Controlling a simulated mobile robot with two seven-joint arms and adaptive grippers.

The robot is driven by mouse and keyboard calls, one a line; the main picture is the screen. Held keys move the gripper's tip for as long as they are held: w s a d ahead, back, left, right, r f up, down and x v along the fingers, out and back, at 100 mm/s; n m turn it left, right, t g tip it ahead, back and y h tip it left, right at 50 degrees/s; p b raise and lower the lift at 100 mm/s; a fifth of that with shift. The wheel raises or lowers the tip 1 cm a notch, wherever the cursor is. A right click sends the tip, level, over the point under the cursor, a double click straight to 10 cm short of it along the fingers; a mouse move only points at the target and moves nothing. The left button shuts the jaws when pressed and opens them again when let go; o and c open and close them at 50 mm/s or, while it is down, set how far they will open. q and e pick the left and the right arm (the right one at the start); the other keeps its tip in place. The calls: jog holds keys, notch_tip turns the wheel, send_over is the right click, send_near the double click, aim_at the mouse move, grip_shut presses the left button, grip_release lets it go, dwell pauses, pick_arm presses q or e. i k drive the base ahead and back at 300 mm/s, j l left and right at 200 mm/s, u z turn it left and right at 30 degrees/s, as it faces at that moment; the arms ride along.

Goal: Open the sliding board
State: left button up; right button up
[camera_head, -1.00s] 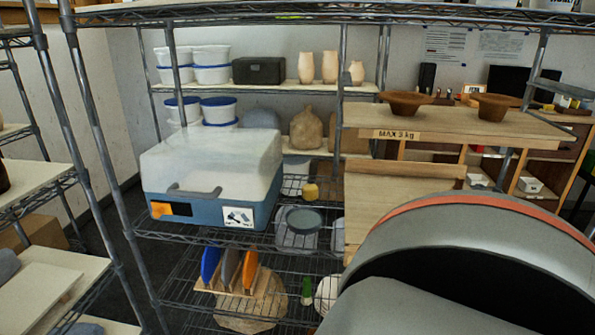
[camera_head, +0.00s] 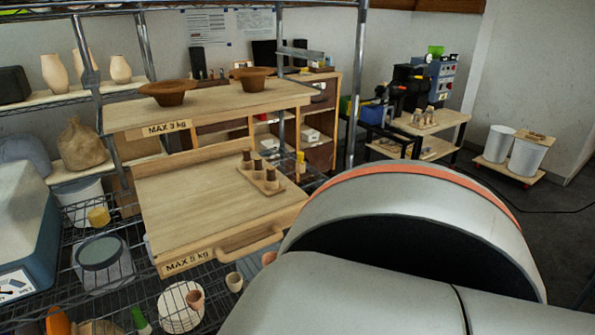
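The wooden sliding board (camera_head: 190,205) sits in the wire rack below a fixed upper wooden shelf. Its front edge carries a "MAX 5 kg" label and a wooden bar handle (camera_head: 250,241) at its right part. A small wooden holder with several dark-topped pegs (camera_head: 262,178) stands on the board. The upper shelf (camera_head: 220,102) is marked "MAX 3 kg" and bears two brown bowls. A large grey and white link of my own arm fills the lower right and may hide part of the rack.
A blue and white case (camera_head: 25,230) stands at the left edge. A rack post (camera_head: 357,85) stands right of the board. Open floor lies at the right, near white bins (camera_head: 525,158).

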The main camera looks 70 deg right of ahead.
aim_at(196, 208)
jog(key=z, duration=1.6)
